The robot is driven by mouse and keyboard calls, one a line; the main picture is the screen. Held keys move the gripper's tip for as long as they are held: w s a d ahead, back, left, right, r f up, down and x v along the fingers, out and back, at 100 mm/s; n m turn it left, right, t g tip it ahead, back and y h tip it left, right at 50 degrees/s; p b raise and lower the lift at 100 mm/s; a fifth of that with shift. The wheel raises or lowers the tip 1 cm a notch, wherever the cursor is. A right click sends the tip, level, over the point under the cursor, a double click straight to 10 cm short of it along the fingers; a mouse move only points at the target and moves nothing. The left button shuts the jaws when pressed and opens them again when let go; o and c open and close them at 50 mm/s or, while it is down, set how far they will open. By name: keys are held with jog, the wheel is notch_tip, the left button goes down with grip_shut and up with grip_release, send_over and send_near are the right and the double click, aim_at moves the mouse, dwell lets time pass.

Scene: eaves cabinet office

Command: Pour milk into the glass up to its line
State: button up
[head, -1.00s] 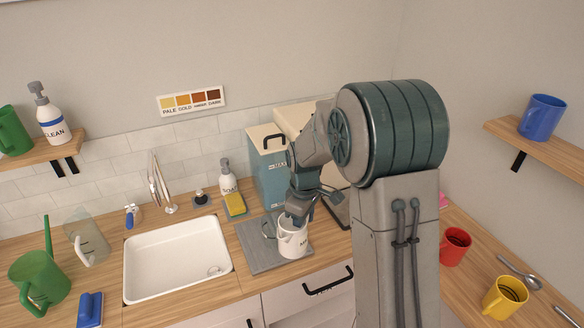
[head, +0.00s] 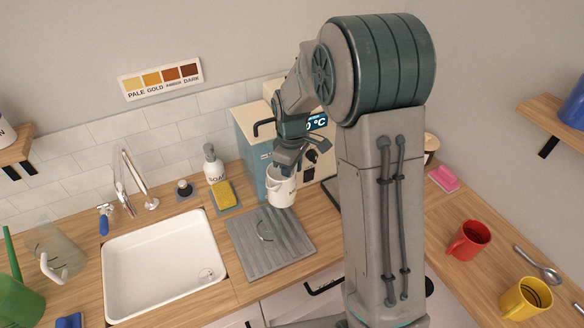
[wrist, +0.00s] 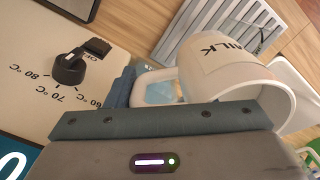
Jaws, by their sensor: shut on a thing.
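The white milk jug (head: 281,188) hangs in the air near the back edge of the grey ridged mat, looking about upright. My gripper (head: 288,163) is shut on it at its upper part. In the wrist view the jug (wrist: 228,70) shows its MILK lettering and pale handle; the milk inside is hidden. A clear glass (head: 265,230) with a dark curved line appears to stand on the mat (head: 295,246), below and left of the jug. It shows faintly in the wrist view beyond the jug.
A white sink (head: 160,265) lies left of the mat. A soap bottle (head: 214,165) and yellow sponge (head: 223,194) stand behind it. A blue and cream machine (head: 248,140) is behind the jug. Red (head: 469,240) and yellow (head: 526,298) mugs stand on the right counter.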

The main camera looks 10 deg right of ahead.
jog(key=shift+f+b, duration=0.15)
jog(key=shift+b, duration=0.25)
jog(key=shift+f, duration=0.1)
jog(key=b, duration=0.1)
jog(key=f+t+b, duration=0.1)
jog(key=b, duration=0.1)
jog(key=shift+w+d+h, duration=0.15)
jog(key=shift+w+h, duration=0.05)
jog(key=shift+h, duration=0.2)
jog(key=shift+f, duration=0.1)
jog(key=shift+w+d+f+t+b, duration=0.1)
jog(key=shift+f+t+b, duration=0.2)
jog(key=shift+b, duration=0.65)
jog(key=shift+f+h+b, duration=0.15)
jog(key=shift+h+b, duration=0.25)
jog(key=shift+b, duration=0.1)
notch_tip(320, 180, up, 3)
jog(key=t+h+b, duration=0.1)
jog(key=t+b, duration=0.1)
jog(key=b, duration=0.2)
jog(key=shift+w, duration=0.1)
jog(key=shift+d+h, duration=0.1)
jog(key=shift+h, duration=0.2)
